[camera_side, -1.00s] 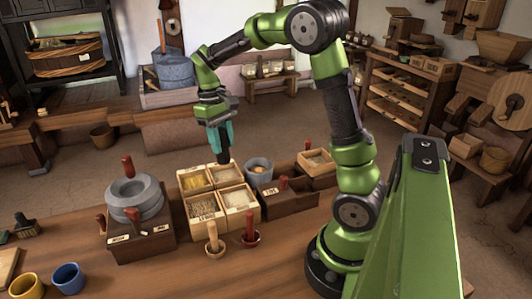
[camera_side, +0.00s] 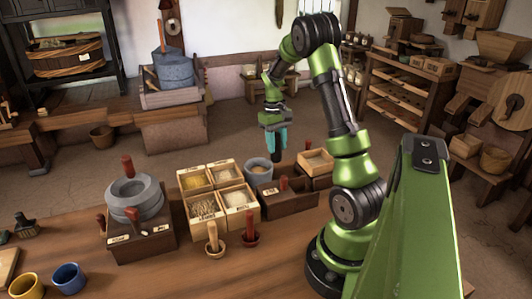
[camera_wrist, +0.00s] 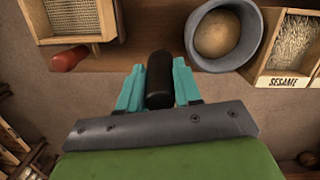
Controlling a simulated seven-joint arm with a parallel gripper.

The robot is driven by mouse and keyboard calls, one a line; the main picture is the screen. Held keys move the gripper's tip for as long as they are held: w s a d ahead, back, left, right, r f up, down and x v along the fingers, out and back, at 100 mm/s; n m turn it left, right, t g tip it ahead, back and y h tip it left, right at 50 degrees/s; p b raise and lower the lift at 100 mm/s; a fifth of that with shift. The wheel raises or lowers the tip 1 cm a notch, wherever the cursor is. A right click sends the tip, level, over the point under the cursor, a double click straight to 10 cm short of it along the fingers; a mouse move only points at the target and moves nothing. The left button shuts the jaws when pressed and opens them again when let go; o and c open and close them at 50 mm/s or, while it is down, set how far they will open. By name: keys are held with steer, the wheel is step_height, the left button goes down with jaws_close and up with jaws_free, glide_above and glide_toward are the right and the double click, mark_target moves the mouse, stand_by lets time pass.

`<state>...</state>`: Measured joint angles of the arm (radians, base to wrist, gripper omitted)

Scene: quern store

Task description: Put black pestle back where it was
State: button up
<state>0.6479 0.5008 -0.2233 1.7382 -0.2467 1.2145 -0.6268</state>
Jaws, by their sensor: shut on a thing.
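My gripper (camera_side: 275,143), with teal fingers, is shut on the black pestle (camera_side: 276,157) and holds it pointing down. In the wrist view the black pestle (camera_wrist: 159,82) sits between the teal fingers (camera_wrist: 158,88). In the side view its lower end is just right of and above the grey mortar (camera_side: 259,173), near the dark wooden stand (camera_side: 288,202). In the wrist view the mortar (camera_wrist: 190,42) is to the upper right, apart from the pestle, with something round and brown inside. I cannot tell how high the pestle tip is.
A box of labelled compartments (camera_side: 220,210) with grains stands left of the mortar. A quern (camera_side: 133,198) is further left. A sieve box (camera_side: 316,163) is at the right; a red handle (camera_wrist: 68,58) lies near it. Two small pestles in bowls (camera_side: 212,245) stand in front.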

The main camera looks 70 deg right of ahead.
mark_target(277, 153)
steer(key=shift+f, duration=1.85)
steer(key=shift+f, duration=0.15)
steer(key=o, duration=0.8)
steer(key=shift+c, duration=0.2)
